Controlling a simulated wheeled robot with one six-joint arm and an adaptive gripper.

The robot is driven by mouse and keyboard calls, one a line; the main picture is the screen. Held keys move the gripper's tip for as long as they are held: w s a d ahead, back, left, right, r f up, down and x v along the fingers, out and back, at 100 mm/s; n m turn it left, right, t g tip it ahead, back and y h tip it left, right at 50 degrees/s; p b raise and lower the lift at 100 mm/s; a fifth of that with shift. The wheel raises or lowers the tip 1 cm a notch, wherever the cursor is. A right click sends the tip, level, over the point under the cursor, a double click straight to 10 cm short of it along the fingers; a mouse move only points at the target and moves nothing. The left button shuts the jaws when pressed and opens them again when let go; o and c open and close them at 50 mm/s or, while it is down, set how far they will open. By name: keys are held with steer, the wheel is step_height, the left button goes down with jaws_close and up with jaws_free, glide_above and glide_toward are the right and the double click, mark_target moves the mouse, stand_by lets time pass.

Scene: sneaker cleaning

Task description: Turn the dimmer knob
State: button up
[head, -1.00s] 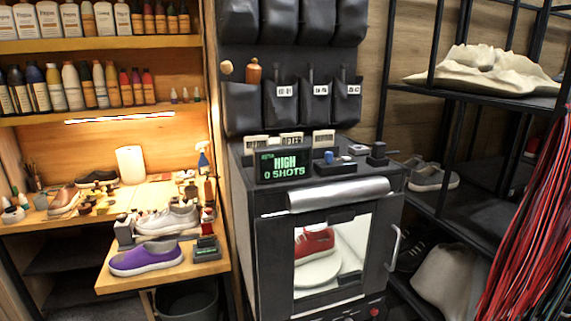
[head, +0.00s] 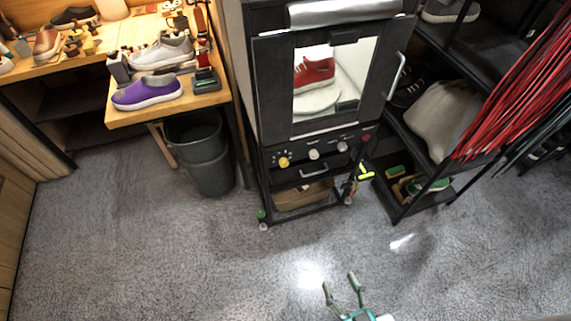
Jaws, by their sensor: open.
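A row of knobs sits on the black front panel (head: 325,168) of the cabinet, below its lit window. At the left is a yellow knob (head: 283,162) with small marks around it. A pale knob (head: 314,154) is in the middle and a grey knob (head: 342,146) is to its right. I cannot tell from labels which is the dimmer. My gripper (head: 339,282) is at the bottom of the head view, open and empty, its two fingers spread toward the cabinet. It is well apart from the knobs, with floor showing between.
A red sneaker (head: 315,73) shows inside the black cabinet (head: 262,85). A grey bin (head: 205,155) stands left under the wooden bench (head: 125,118), which bears a purple shoe (head: 147,92). A black shelf rack (head: 402,205) stands right. The floor (head: 160,250) in front is clear.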

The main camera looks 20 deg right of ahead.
steer(key=w+f+t, duration=0.1)
steer(key=w+f, duration=0.3)
steer(key=w, duration=0.4)
steer(key=w+f, duration=0.3)
steer(key=w, duration=0.4)
steer(key=m+t, duration=0.1)
glide_toward(285, 165)
steer(key=w, duration=0.9)
steer(key=shift+w, duration=0.3)
jaws_close()
